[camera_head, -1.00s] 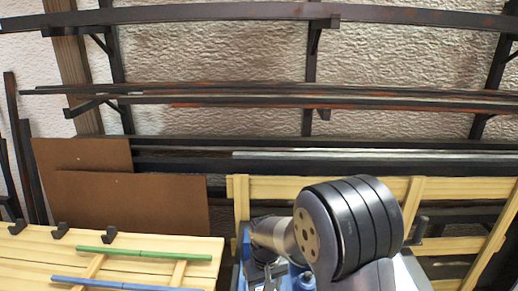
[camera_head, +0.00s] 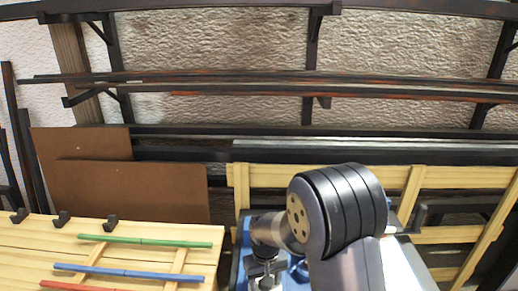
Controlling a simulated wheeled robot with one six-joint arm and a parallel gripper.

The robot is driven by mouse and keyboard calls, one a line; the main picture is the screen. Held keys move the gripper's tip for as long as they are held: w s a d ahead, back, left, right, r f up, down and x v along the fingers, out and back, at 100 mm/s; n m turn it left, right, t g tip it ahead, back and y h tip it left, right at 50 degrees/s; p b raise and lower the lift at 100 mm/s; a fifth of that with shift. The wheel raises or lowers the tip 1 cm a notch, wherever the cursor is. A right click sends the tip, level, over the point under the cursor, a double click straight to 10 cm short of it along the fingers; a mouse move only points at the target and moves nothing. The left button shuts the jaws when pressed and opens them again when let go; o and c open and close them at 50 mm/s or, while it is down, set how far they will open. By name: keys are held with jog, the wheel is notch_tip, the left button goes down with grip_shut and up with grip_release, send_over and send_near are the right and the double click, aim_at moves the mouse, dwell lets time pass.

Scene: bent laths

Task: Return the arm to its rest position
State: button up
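My arm shows at the bottom centre, folded, with a large dark ribbed joint and a grey link in front of a blue part. I cannot make out my gripper; the arm's bulk may hide it. No lath is seen held. A green lath (camera_head: 145,241), a blue lath (camera_head: 130,274) and a red lath (camera_head: 75,286) lie across wooden strips on a light wooden bench (camera_head: 35,240) at the lower left. The red lath is cut off by the bottom edge.
Black brackets (camera_head: 62,219) stand along the bench's back edge. Brown boards (camera_head: 135,195) lean behind it. Dark racks hold long bars (camera_head: 300,86) along the rough wall. A wooden frame (camera_head: 450,176) stands close behind and right of my arm.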

jog(key=m, duration=0.3)
jog(key=shift+r+m+p, duration=0.25)
jog(key=shift+m+p, duration=0.05)
jog(key=shift+m, duration=0.1)
jog(key=m, duration=0.4)
jog(key=shift+m+p, duration=0.3)
jog(key=shift+p, duration=0.1)
notch_tip(320, 180, up, 13)
jog(key=s+d+p, duration=0.1)
jog(key=s, duration=0.1)
jog(key=shift+d+f, duration=0.15)
jog(key=shift+d, duration=0.1)
